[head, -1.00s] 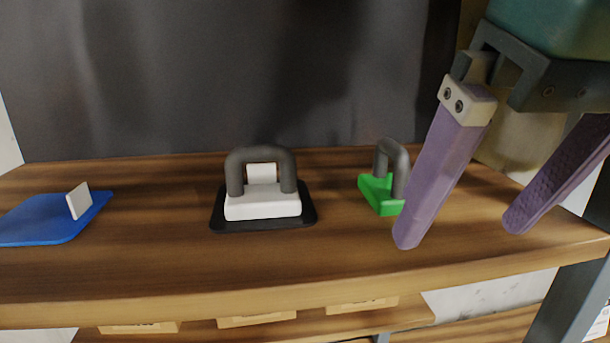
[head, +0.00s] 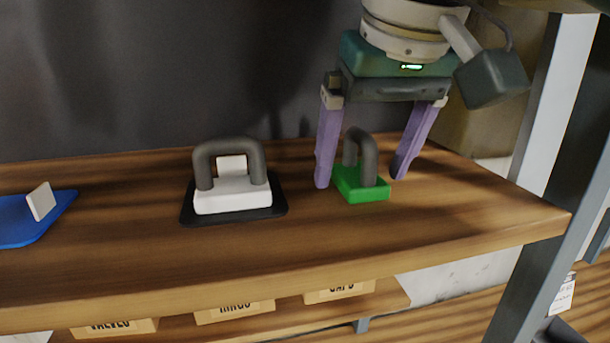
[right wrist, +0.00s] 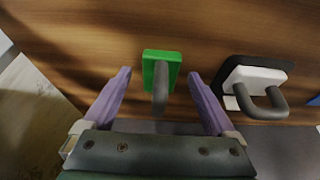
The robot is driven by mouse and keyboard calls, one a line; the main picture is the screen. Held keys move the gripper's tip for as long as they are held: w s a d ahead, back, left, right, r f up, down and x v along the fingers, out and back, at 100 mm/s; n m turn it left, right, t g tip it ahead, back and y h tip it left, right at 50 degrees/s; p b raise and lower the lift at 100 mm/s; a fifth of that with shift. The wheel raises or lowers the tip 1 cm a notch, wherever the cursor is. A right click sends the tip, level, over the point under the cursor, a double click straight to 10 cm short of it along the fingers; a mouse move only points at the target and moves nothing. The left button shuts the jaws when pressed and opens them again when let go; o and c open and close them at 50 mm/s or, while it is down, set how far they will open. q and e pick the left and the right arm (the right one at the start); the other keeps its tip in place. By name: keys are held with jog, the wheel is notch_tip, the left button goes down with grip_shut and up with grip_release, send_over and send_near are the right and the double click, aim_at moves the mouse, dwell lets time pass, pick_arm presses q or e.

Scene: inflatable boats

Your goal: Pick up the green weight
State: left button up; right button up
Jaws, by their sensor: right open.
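The green weight (head: 366,190) has a green block base and a dark grey U-shaped handle. It stands upright on the wooden shelf, toward its right end. My right gripper (head: 358,182) is open and points down over it, with one purple finger on each side of the weight. In the right wrist view, the green weight (right wrist: 160,62) lies between and slightly beyond the fingertips of the gripper (right wrist: 158,75). The fingers are apart from the weight there. My left gripper is not in view.
A white weight (head: 233,195) with a grey handle sits on a black mat (head: 272,211) left of the green one. A blue mat (head: 22,228) with a small white tag (head: 41,201) lies far left. A grey post (head: 560,165) stands at the right. The front of the shelf (head: 300,250) is clear.

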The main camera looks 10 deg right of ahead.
jog(key=shift+f, duration=0.2)
grip_shut()
dwell(0.6)
